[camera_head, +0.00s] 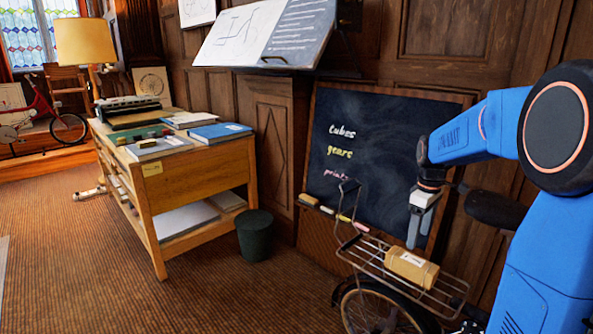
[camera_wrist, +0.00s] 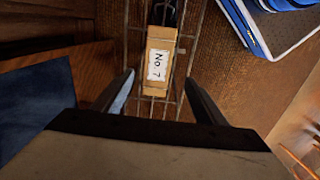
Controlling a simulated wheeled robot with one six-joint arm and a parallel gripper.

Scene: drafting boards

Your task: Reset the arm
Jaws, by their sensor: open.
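My gripper (camera_head: 420,228) hangs from my blue arm at the right of the head view, pointing down in front of the blackboard. It is open with nothing between its fingers. A small tan box (camera_head: 411,268) lies on a wire bicycle rack (camera_head: 372,262) just below it. The wrist view shows the box (camera_wrist: 160,60) with a white "No. 7" label, beyond and between the two spread fingers, apart from them. The rack's wires (camera_wrist: 136,30) run on both sides of it.
A blackboard (camera_head: 375,140) with chalk writing leans on the panelled wall. A wooden desk (camera_head: 190,185) with books stands left, a dark green bin (camera_head: 254,235) beside it. A tilted drafting board (camera_head: 265,35) stands at the top. Carpet (camera_head: 90,260) is clear at left.

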